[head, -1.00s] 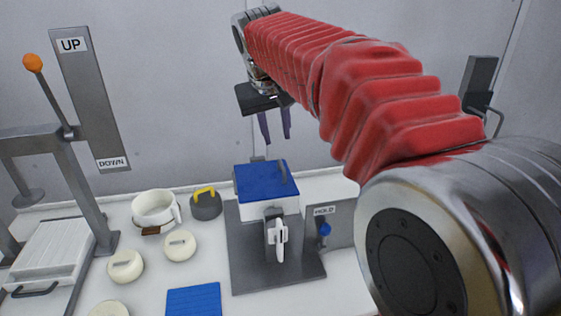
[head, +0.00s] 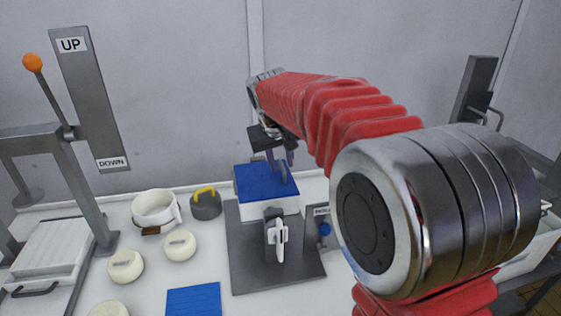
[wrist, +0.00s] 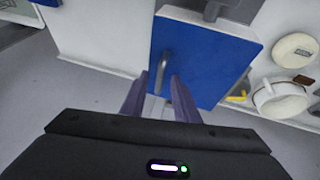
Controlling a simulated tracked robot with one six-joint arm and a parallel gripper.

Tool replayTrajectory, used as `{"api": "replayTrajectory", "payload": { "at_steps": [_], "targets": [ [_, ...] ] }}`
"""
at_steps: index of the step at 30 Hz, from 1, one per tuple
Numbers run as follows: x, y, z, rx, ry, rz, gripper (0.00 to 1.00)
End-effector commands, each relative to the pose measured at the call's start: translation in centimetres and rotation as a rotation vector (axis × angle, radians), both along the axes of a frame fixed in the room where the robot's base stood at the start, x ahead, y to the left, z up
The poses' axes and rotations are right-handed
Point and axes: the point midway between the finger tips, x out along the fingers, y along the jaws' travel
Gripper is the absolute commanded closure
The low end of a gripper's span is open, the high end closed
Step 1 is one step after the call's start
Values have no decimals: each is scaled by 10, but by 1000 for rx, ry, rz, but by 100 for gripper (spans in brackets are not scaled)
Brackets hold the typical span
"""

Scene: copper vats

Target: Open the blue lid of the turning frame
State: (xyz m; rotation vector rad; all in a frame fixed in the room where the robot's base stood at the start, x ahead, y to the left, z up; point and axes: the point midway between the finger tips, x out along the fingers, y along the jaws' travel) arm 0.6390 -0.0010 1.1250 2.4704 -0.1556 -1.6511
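The blue lid (head: 258,184) lies flat and closed on the white box of the turning frame (head: 248,250). It also shows in the wrist view (wrist: 212,60). An upright grey handle (head: 284,174) stands near its right edge in the head view. My gripper (head: 279,160) is just above that handle, pointing down. In the wrist view its two purple fingers are apart, and the handle (wrist: 164,68) shows in the gap between them. I cannot tell whether a finger touches it. A grey clamp with a white lever (head: 279,240) is on the box's front.
A small panel with a blue knob (head: 325,229) stands right of the box, partly hidden by my arm. A white pot (head: 155,208), a dark weight with yellow handle (head: 205,204), several pale round pieces (head: 179,245) and a blue mat (head: 194,301) lie left and in front.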

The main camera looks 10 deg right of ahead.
Motion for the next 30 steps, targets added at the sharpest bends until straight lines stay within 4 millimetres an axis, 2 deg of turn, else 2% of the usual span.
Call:
{"api": "replayTrajectory", "payload": {
  "at_steps": [8, 20, 30],
  "targets": [
    [0, 0, -1, 0, 0, 0, 73],
    [0, 0, 0, 0, 0, -1, 100],
    [0, 0, 0, 0, 0, -1, 100]
  ]
}}
